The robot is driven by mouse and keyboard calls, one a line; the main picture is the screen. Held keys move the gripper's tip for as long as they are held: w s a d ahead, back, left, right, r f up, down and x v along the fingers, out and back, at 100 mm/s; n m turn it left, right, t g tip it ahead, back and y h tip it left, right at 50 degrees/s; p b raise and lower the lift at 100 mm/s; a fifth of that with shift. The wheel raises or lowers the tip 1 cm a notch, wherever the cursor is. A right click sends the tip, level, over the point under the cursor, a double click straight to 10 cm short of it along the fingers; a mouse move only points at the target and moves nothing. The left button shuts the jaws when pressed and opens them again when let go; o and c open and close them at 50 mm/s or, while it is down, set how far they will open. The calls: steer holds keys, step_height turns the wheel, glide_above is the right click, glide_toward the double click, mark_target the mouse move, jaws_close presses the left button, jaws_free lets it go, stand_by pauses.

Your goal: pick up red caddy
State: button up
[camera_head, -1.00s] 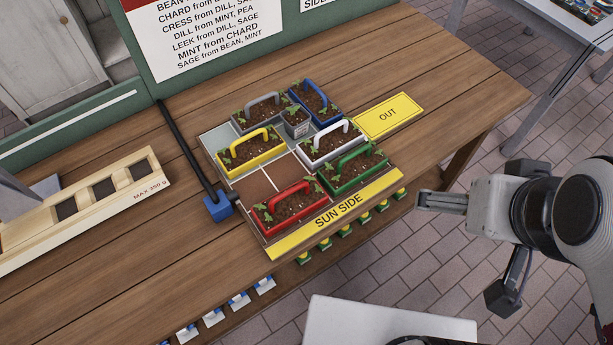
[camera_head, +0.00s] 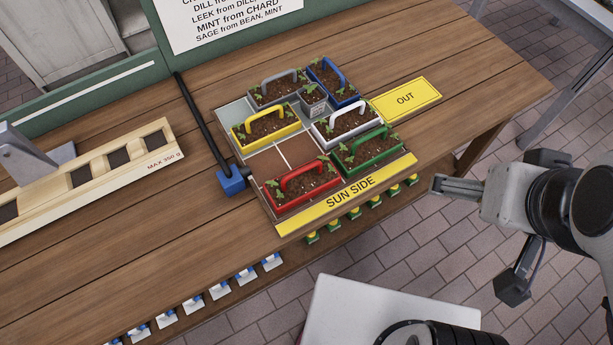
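The red caddy (camera_head: 302,197) is an open box of soil and small green plants with an arched red handle. It stands at the front left of the tray, behind the yellow SUN SIDE strip (camera_head: 350,194). The green caddy (camera_head: 365,160) is beside it on the right, and the yellow caddy (camera_head: 262,141) is behind it to the left. My gripper (camera_head: 444,187) is off the table's front right edge, to the right of the tray and well apart from the red caddy. It is seen side-on, so I cannot tell whether its fingers are apart.
White (camera_head: 345,125), grey (camera_head: 275,95) and blue (camera_head: 338,88) caddies and a small grey pot (camera_head: 312,101) crowd the tray's rear. A yellow OUT mat (camera_head: 405,98) lies right. A black rod with a blue block (camera_head: 231,179) lies left. A wooden rack (camera_head: 95,175) stands further left.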

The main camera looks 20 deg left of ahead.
steer(key=c, duration=0.4)
steer(key=shift+c, duration=0.2)
steer(key=shift+w+a, duration=0.1)
